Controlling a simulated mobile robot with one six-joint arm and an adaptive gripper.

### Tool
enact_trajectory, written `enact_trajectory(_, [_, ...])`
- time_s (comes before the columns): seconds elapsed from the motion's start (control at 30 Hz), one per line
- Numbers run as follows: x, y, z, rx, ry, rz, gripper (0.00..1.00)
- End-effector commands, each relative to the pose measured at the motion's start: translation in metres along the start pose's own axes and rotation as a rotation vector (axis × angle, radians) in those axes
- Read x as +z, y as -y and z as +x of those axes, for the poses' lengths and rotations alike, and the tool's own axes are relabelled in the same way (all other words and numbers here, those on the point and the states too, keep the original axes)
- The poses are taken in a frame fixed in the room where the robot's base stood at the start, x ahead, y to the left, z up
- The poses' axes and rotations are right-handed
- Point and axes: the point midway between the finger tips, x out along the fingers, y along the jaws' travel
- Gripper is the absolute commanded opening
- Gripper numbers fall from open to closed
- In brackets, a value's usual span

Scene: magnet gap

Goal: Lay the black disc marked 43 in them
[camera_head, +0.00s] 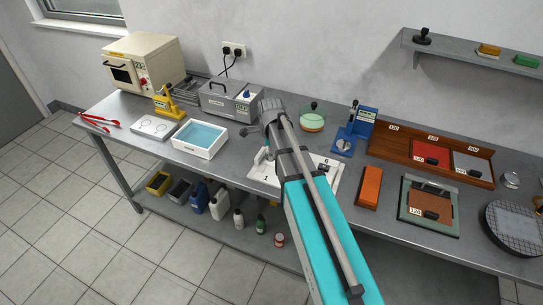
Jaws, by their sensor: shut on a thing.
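My gripper (262,158) is small in the head view, pointing down over a white board (255,175) with black marks on the bench. My own arm hides part of the gripper and the board. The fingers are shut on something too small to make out. I cannot read a 43 anywhere, so I cannot say which thing is the black disc. A small dark item (325,168) lies on the board's right part. A pale plate (158,127) with two ring outlines lies at the left of the bench.
A white tub (200,138) of blue liquid stands left of my gripper. Yellow (168,101) and blue (352,132) presses stand at the back. An orange block (369,187), a green-framed tray (420,208) and a wooden tray (403,151) are at right. Bottles stand on the shelf below.

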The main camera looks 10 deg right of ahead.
Motion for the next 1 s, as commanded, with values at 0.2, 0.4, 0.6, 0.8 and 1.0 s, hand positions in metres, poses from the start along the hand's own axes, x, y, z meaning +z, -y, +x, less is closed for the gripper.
enact_trajectory(0.2, [0.002,0.000,0.013,0.000,0.000,0.123,0.12])
enact_trajectory(0.4, [0.002,0.000,0.016,-0.001,0.000,0.192,0.12])
enact_trajectory(0.6, [0.002,-0.001,0.016,-0.001,0.000,0.193,0.12])
enact_trajectory(0.8, [0.002,-0.001,0.016,-0.002,-0.001,0.187,0.12])
enact_trajectory(1.0, [0.002,0.000,0.021,-0.002,-0.001,0.188,0.12])
